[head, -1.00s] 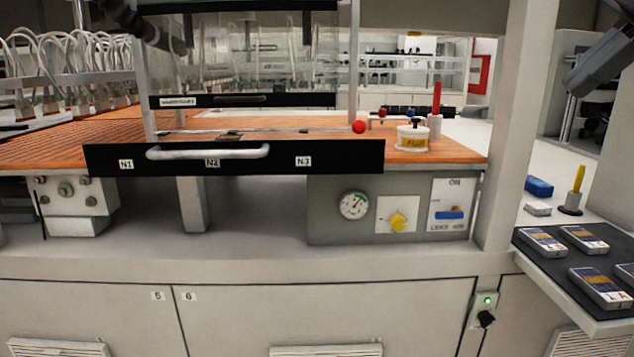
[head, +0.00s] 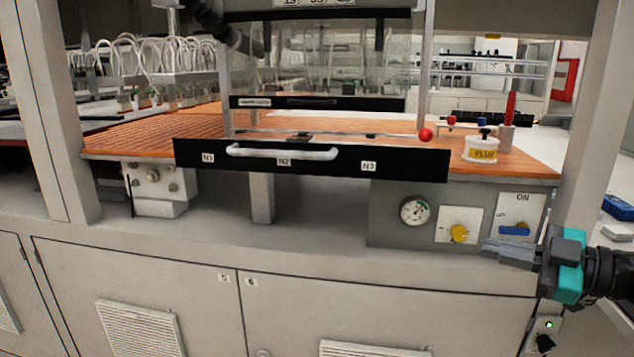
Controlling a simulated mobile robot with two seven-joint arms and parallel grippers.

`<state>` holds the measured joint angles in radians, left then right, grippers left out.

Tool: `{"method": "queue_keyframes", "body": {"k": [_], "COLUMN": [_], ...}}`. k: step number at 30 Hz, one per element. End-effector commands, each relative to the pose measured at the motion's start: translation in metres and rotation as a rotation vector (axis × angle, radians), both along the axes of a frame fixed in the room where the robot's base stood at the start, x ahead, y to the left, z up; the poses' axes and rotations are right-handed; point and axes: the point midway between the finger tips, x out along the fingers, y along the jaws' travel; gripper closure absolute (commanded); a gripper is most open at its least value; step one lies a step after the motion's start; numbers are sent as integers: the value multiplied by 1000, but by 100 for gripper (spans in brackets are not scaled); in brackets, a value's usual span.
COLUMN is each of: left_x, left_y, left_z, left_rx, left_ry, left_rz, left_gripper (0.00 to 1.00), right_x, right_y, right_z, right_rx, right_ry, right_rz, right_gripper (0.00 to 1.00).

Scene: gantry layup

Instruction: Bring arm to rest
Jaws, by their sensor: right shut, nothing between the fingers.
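My right gripper (head: 512,252) comes in from the right edge in the head view. Its grey fingers point left and are shut with nothing between them. It is in front of the grey control panel (head: 388,220), just below the blue switch (head: 514,231) marked ON and to the right of the yellow knob (head: 459,233). I cannot tell whether the fingertips touch the panel. My left gripper is not in view.
A flux pot (head: 481,149) stands on the bed's right side. A white post (head: 592,110) rises at the right. A powered outlet (head: 540,335) is below the gripper.

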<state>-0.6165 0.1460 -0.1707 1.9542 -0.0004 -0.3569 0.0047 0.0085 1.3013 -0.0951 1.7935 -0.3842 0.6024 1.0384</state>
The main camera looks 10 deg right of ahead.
Motion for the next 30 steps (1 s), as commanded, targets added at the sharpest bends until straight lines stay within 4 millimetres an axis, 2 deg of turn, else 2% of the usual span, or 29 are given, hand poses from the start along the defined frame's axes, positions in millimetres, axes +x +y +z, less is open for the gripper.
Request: {"method": "queue_keyframes", "body": {"k": [1, 5, 8, 14, 18, 21, 24, 27, 30], "left_x": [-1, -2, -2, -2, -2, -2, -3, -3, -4], "left_y": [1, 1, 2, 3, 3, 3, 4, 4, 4], "left_z": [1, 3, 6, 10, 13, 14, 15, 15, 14], "left_rx": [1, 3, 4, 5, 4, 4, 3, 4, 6], "left_ry": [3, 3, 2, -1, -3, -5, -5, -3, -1], "left_rz": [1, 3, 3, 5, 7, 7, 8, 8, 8], "left_gripper": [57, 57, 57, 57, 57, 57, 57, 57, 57], "right_x": [0, -4, -14, -55, -98, -129, -152, -166, -172], "right_y": [7, 20, 32, 61, 92, 114, 132, 144, 149], "right_z": [-24, -80, -126, -217, -273, -302, -320, -329, -333], "right_rx": [66, 173, 233, 284, 278, 264, 247, 238, 232], "right_ry": [7, 30, 81, 264, 443, 566, 661, 719, 741], "right_rz": [-44, -188, -313, -558, -694, -756, -788, -802, -805], "right_gripper": [100, 100, 100, 100, 100, 100, 100, 100, 100]}}
